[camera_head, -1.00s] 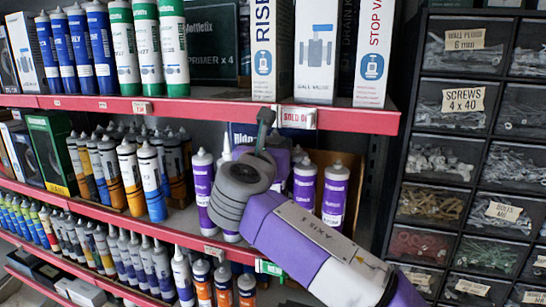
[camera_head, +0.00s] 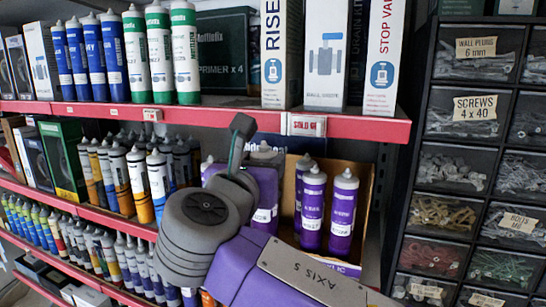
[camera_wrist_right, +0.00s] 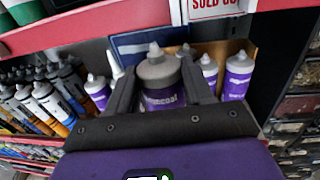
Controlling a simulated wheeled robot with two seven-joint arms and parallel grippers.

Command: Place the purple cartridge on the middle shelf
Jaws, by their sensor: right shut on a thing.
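My right gripper (camera_head: 252,150) reaches into the middle shelf bay, seen partly from behind its purple and grey wrist. In the right wrist view its two dark fingers (camera_wrist_right: 160,85) are closed on either side of a purple cartridge (camera_wrist_right: 163,99) with a grey cap and nozzle, which stands upright. In the head view this cartridge (camera_head: 265,208) shows partly beside the gripper; its lower end is hidden. The middle shelf (camera_head: 110,221) has a red front edge, largely covered by my arm at the right. My left gripper is not in view.
Other purple cartridges (camera_head: 313,208) stand in an open cardboard box (camera_head: 362,185) to the right of the gripper. Orange and blue-white cartridges (camera_head: 138,184) stand to the left. The upper shelf edge (camera_head: 220,114) with a sold-out tag (camera_head: 306,125) runs above. Screw bins (camera_head: 470,115) stand right.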

